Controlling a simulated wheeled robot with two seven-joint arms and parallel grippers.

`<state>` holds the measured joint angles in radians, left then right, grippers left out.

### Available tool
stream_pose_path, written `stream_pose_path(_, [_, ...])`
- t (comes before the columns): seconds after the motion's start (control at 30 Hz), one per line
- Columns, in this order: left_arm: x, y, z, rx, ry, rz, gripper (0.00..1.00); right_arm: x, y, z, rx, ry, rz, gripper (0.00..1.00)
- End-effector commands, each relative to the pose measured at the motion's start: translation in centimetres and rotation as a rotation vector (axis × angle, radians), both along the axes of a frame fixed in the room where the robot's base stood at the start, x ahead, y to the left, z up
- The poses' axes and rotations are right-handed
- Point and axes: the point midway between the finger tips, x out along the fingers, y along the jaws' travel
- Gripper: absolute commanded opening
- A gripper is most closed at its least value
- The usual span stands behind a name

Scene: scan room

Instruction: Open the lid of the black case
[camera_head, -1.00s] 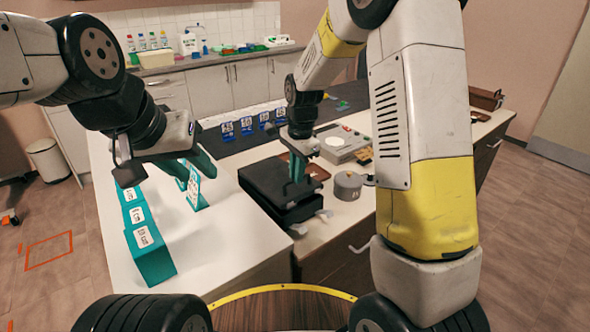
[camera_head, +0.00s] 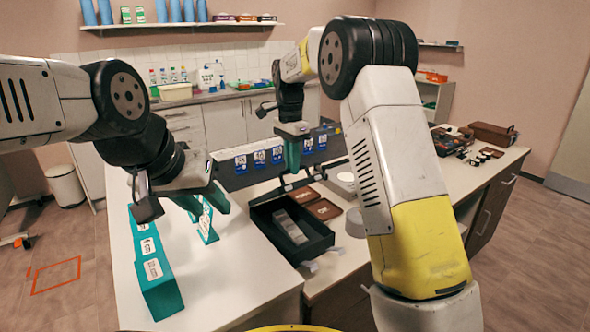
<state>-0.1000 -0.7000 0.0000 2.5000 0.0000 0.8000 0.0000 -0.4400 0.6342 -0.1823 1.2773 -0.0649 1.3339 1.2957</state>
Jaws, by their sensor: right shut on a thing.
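The black case (camera_head: 318,243) stands near the front edge of the counter, right of the white table top. Its lid (camera_head: 283,191) is raised, seen nearly edge-on at the back of the case. A pale, clear-looking item (camera_head: 291,227) lies inside the open case. My right gripper (camera_head: 291,168) is above the back of the case, with its teal fingers shut on the lid at its upper edge; the exact contact is small and partly hidden.
Teal labelled boxes (camera_head: 157,274) stand at the white table's left. Blue cards (camera_head: 259,159) line a dark mat behind. Brown trays (camera_head: 323,209) and a grey round weight (camera_head: 355,223) lie right of the case. Bare white table (camera_head: 237,285) lies in front.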

Motion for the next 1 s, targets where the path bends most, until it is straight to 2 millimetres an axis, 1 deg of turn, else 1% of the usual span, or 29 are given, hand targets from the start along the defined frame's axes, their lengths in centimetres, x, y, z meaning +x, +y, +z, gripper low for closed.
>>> stream_pose_path(0.03, [0.0, 0.0, 0.0, 0.0, 0.0, 0.0, 0.36, 0.18, 0.43, -0.35, 0.004, -0.002, 0.005, 0.0])
stream_pose_path(0.37, [0.0, 0.0, 0.0, 0.0, 0.0, 0.0, 0.36, 0.11, 0.52, -0.39, 0.006, 0.001, 0.006, 0.0])
stream_pose_path(0.4, [-0.01, 0.0, 0.01, 0.0, 0.0, 0.0, 0.36, 0.1, 0.52, -0.39, 0.006, 0.001, 0.006, 0.17])
stream_pose_path(0.47, [0.0, 0.0, 0.0, 0.0, 0.0, 0.0, 0.36, 0.08, 0.5, -0.36, 0.005, 0.002, 0.006, 0.28])
stream_pose_path(0.5, [0.0, 0.0, 0.0, 0.0, 0.0, 0.0, 0.36, 0.08, 0.46, -0.32, 0.004, 0.002, 0.005, 0.32])
stream_pose_path(1.0, [0.0, 0.0, 0.0, 0.0, 0.0, 0.0, 0.36, 0.11, 0.22, -0.02, 0.003, -0.001, 0.002, 0.32])
